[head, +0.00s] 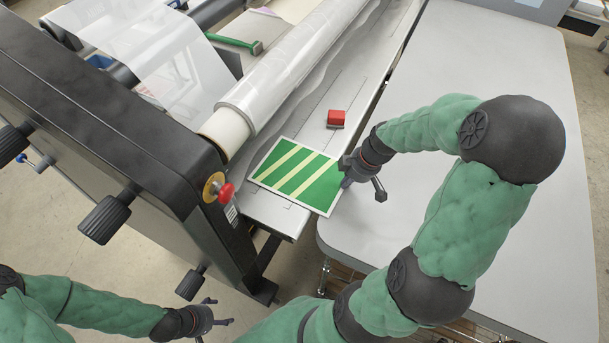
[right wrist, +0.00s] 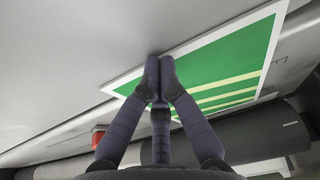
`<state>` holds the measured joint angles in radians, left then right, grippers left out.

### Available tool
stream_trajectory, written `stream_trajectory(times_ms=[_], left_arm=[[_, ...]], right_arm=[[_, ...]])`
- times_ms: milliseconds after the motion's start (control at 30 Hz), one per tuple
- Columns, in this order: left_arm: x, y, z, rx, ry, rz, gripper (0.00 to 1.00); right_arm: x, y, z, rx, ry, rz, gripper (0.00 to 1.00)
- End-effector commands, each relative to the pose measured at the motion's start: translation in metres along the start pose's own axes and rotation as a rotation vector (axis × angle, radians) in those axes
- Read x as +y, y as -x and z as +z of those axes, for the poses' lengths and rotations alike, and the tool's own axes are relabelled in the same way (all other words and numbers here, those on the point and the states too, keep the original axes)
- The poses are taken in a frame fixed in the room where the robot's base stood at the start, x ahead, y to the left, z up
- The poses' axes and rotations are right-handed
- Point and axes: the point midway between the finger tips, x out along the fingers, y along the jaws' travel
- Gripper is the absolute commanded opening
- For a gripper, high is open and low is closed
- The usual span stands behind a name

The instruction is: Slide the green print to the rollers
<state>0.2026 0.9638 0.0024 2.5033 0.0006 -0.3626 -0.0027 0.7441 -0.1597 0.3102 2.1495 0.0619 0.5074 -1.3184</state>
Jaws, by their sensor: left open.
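The green print (head: 299,177), with pale stripes and a white border, lies flat on the grey laminator bed (head: 376,62) near its front end. It lies beside the large film-wrapped roller (head: 290,70), which is up and to the left of it. My right gripper (head: 346,183) is at the print's right edge. In the right wrist view, its fingers (right wrist: 159,75) are shut together with their tips at the border of the print (right wrist: 225,60). I cannot tell whether the tips touch it. My left gripper (head: 216,312) is open and empty, low over the floor, away from the print.
A small red block (head: 336,119) sits on the bed just beyond the print. The black side housing (head: 120,120) with a red knob (head: 226,192) stands left of the print. A wide grey table (head: 500,70) is on the right. A green-handled tool (head: 234,42) lies behind the roller.

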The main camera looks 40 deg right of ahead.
Motion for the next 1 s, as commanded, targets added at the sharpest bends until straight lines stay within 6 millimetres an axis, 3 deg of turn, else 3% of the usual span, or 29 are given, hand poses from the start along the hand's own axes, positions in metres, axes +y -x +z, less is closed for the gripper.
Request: stream_trajectory(times_ms=[1000], left_arm=[[0.002,0.005,0.0,0.0,0.0,0.0,0.75]], right_arm=[[-0.002,-0.008,-0.018,-0.002,0.0,-0.005,0.0]])
